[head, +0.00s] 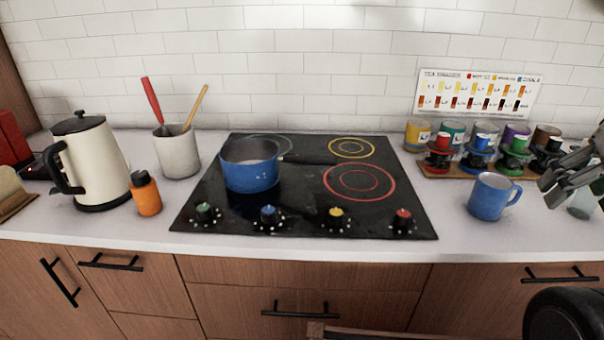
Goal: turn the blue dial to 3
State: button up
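The blue dial (268,215) is the second knob from the left along the front edge of the black cooktop (300,222). Its pointer setting is too small to read. A green dial (205,212) is to its left; a yellow dial (336,217) and a red dial (403,220) are to its right. My gripper (556,190) is at the right edge of the head view, above the counter near the blue mug and far from the dials. Its fingers seem apart with nothing clearly between them; part of it is cut off by the frame.
A blue pot (250,172) sits on the cooktop behind the blue dial, handle pointing right. A blue mug (489,197) stands right of the cooktop. An orange bottle (145,195), kettle (95,165) and utensil crock (178,155) stand left. The counter strip before the dials is clear.

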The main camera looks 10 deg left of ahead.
aim_at(269, 213)
jog(key=j+u, duration=0.55)
jog(key=u, duration=0.2)
